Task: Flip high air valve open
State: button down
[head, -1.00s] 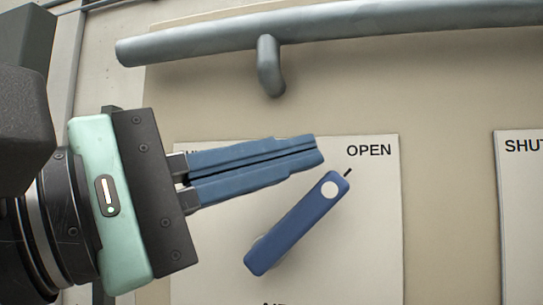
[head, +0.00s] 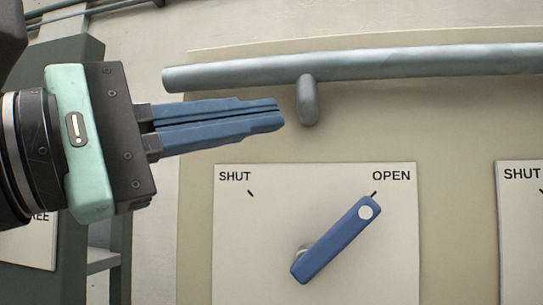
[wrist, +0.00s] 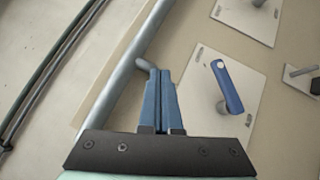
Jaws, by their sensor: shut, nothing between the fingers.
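The high air valve is a blue lever handle (head: 332,243) with a white dot near its upper end. It sits on a pale plate (head: 240,225) marked SHUT at upper left and OPEN at upper right. The handle slants up to the right, its dotted end at the OPEN tick. My gripper (head: 280,114) is shut and empty, up and left of the handle and apart from it, just below the grey rail. In the wrist view the handle (wrist: 228,86) stands to the right of my fingers (wrist: 163,78), with a gap between.
A grey rail (head: 400,63) with a bracket (head: 308,100) runs across the panel above the plate, close to my fingertips. Another plate (head: 520,230) marked SHUT stands at the right. Further plates with handles show in the wrist view (wrist: 250,15). A dark frame (head: 118,190) stands at left.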

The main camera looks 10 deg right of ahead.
jog(key=s+a+r+b, duration=0.1)
jog(key=s+a+r, duration=0.1)
jog(key=shift+s+a+r+b, duration=0.15)
jog(key=shift+a+r+b, duration=0.2)
jog(key=shift+a+r, duration=0.05)
dwell(0.6)
